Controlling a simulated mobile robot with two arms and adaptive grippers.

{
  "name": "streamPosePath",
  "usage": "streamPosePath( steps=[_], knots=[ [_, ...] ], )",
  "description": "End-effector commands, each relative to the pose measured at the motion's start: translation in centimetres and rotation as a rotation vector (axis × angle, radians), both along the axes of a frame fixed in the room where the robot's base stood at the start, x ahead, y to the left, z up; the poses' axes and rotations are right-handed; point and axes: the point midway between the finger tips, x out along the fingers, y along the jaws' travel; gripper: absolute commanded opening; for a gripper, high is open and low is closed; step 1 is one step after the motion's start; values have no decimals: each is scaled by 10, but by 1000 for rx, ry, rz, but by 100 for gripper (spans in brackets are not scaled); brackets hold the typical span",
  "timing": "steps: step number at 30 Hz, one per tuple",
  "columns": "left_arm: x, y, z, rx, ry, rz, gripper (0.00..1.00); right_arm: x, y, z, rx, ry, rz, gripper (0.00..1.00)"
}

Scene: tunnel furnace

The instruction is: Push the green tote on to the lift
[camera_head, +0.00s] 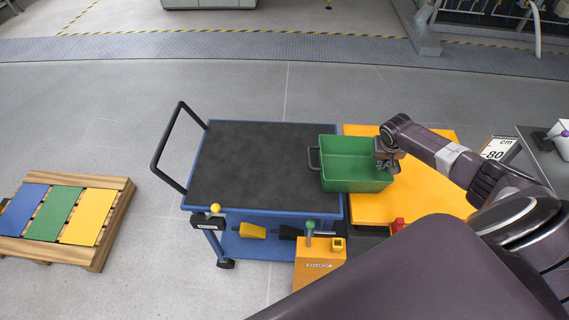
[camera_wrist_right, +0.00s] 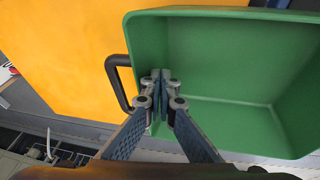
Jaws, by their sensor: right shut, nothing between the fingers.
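The green tote (camera_head: 356,186) lies across the gap between a blue cart with a black top (camera_head: 250,160) and a yellow-orange platform (camera_head: 440,205). Its left end, with a dark handle, is over the cart's right edge; its right part is over the platform, which may be the lift. The tote looks empty. It also shows in the right wrist view (camera_wrist_right: 230,60). My right gripper (camera_head: 386,160) is at the tote's right end. In the right wrist view its fingers (camera_wrist_right: 162,80) are shut and empty, beside the end handle; contact is unclear. My left gripper is out of view.
An orange control post (camera_head: 320,272) stands in front of the gap. A sign marked 80 cm (camera_head: 500,148) is at the right. A wooden pallet (camera_head: 110,228) with blue, green and yellow panels lies at the left. The black cart top is otherwise clear.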

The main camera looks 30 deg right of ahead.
Motion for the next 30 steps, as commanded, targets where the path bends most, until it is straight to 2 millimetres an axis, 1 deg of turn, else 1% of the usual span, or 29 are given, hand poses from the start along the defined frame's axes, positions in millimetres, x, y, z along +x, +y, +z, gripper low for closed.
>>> streamPosePath(
  steps=[1, 15, 30],
  knots=[
    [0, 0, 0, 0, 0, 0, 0, -4, -5, 0, -2, 4, -1, 0],
    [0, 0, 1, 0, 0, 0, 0, -23, -37, 0, -2, 1, -2, 0],
    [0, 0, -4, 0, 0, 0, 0, -44, -71, -1, -3, 3, -1, 0]
  ],
)
